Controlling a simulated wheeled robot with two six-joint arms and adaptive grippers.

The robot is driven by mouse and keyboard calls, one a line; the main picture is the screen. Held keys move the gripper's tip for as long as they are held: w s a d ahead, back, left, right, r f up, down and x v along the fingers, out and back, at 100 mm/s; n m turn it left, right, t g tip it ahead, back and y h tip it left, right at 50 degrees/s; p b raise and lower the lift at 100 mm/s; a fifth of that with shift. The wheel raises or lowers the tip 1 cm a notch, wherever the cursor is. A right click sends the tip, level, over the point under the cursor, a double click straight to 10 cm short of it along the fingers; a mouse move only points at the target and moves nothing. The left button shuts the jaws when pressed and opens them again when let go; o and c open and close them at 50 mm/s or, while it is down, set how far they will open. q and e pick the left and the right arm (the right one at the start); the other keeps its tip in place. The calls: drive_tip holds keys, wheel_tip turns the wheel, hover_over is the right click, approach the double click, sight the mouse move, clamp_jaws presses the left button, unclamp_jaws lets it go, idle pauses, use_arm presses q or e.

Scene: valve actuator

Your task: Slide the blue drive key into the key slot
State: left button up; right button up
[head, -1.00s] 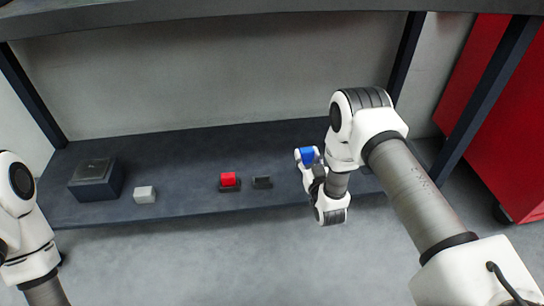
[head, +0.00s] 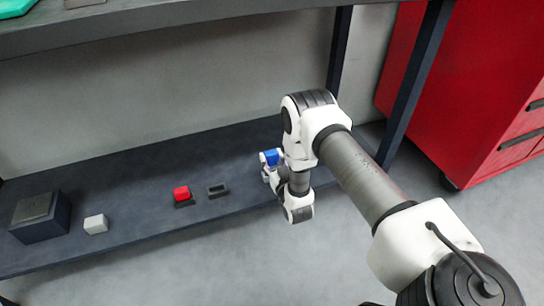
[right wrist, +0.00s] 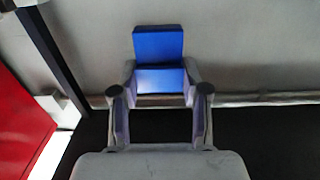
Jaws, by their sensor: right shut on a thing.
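The blue drive key (head: 272,157) is held in my right gripper (head: 267,164) above the right part of the low shelf. In the right wrist view the blue key (right wrist: 159,45) stands between the two fingertips of the gripper (right wrist: 160,84), which close on its sides. A small dark block with a recess in its top (head: 218,190), which looks like the key slot, sits on the shelf to the left of the gripper. The recess looks empty. The key is apart from it. My left gripper is out of view.
A white block (head: 96,224) and a dark box (head: 41,215) stand further left on the shelf (head: 140,190). A shelf post (head: 405,90) and a red cabinet (head: 470,100) are at right.

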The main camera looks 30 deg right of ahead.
drive_tip(key=shift+f+b, duration=0.65)
drive_tip(key=shift+f, duration=0.7)
use_arm(q)
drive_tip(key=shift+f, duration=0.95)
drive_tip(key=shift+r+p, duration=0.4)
drive_tip(key=shift+p, duration=0.05)
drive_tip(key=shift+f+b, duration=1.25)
drive_tip(key=shift+b, duration=0.05)
use_arm(e)
drive_tip(key=shift+f, duration=1.75)
drive_tip(key=o, duration=1.4)
drive_tip(key=shift+s, duration=0.1)
drive_tip(key=v, duration=0.7)
drive_tip(key=shift+s+a, duration=0.1)
drive_tip(key=shift+s, duration=0.1)
